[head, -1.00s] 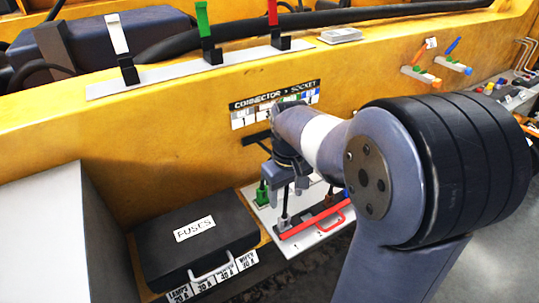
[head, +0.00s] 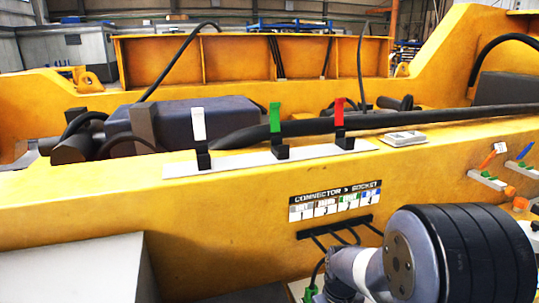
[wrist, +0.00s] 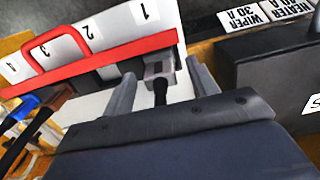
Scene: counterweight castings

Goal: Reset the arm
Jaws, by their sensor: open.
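My gripper (wrist: 163,88) is open in the wrist view, one finger on each side of a grey connector (wrist: 158,66) with a black cable. Gaps show between the fingers and the connector. The connector sits by the red bar (wrist: 110,57) at the end of the white numbered panel (wrist: 108,24) near number 1. In the head view only my arm shows at the lower right; the gripper's fingers are out of frame. A green connector (head: 309,294) is partly visible at the bottom edge.
In the wrist view, blue (wrist: 24,103) and brown (wrist: 54,98) connectors stand at left, and a dark case (wrist: 270,68) at right. The head view shows a connector-socket label (head: 335,199) on the yellow casting (head: 215,225), with white, green and red clips on a strip above.

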